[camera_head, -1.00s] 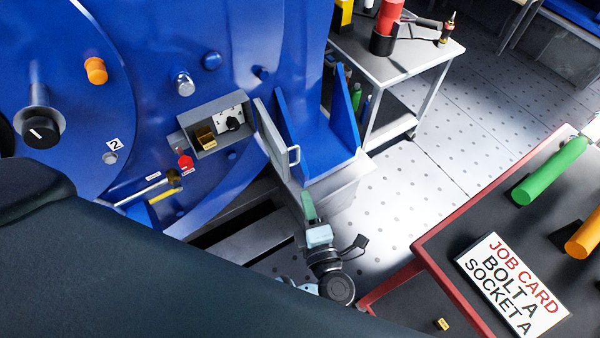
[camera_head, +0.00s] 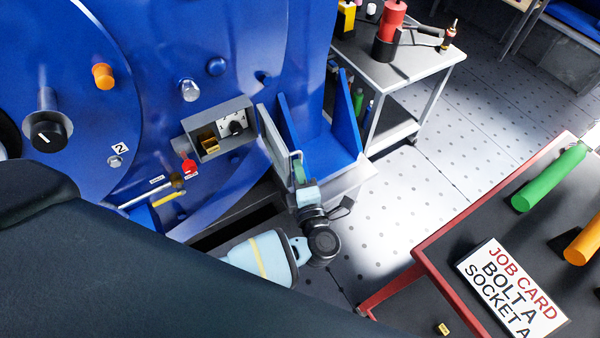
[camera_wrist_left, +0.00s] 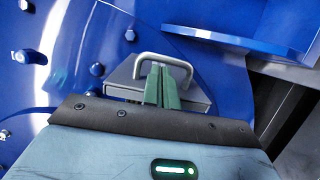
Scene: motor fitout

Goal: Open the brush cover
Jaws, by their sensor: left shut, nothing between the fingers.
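The grey brush box (camera_head: 196,132) on the blue motor housing is open at its front. A brass block (camera_head: 208,144) and a dark knob (camera_head: 237,127) show inside it. Its grey cover (camera_head: 271,137) stands swung out to the right, with a metal handle (camera_wrist_left: 146,57) on its outer face. My left gripper (camera_head: 300,168) is at the handle. In the left wrist view its green fingers (camera_wrist_left: 160,72) are shut and empty, with their tips within the handle's outline. I cannot tell whether they touch it. My right gripper is not in view.
A blue bracket (camera_head: 346,112) stands just right of the cover. A grey cart (camera_head: 440,61) is behind it. A red-edged bench (camera_head: 425,258) with a job card (camera_head: 510,290) is at the right. Open floor (camera_head: 385,220) lies between.

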